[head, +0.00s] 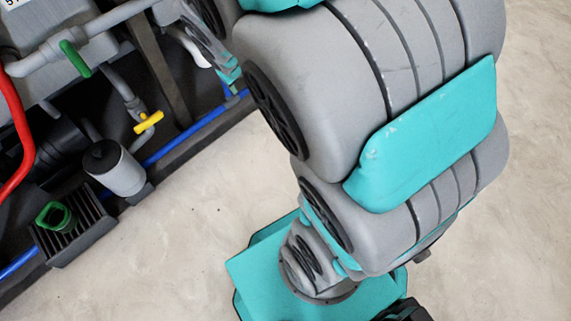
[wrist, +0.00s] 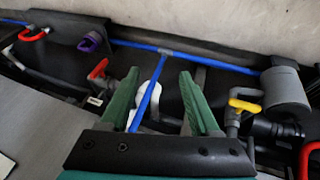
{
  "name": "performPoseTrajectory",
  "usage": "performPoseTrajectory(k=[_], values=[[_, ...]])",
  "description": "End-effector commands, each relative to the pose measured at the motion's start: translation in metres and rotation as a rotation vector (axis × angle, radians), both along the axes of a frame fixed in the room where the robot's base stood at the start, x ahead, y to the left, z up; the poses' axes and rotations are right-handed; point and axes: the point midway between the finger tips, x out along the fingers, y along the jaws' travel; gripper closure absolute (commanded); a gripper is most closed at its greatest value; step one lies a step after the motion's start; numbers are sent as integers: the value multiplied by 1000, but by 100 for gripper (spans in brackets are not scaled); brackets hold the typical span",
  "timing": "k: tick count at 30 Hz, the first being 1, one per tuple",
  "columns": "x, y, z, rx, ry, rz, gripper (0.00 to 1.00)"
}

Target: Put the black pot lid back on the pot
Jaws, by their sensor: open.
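A grey cylindrical pot (head: 126,176) stands at the left in the head view, with a round black top (head: 101,156); I cannot tell whether this is the lid or the dark mouth. A grey cylinder (wrist: 287,92), likely the same pot, shows at the right in the wrist view. No separate black lid can be made out. My gripper (wrist: 159,78) is open, its two green fingers apart with nothing held between them. In the wrist view it is left of the grey cylinder.
A yellow valve handle (head: 149,122) and blue pipe (head: 190,134) lie near the pot. A slotted black box (head: 76,240) holds a green piece (head: 55,216). A red-handled valve (wrist: 98,69) and white curved part (wrist: 149,98) are near my fingers. Pale floor (head: 190,245) is clear.

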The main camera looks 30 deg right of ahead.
Motion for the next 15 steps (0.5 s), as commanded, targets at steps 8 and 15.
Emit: performPoseTrajectory(k=[8,15], values=[[-160,9,31,124,316,-202,37],[-260,42,49,229,533,-233,37]])
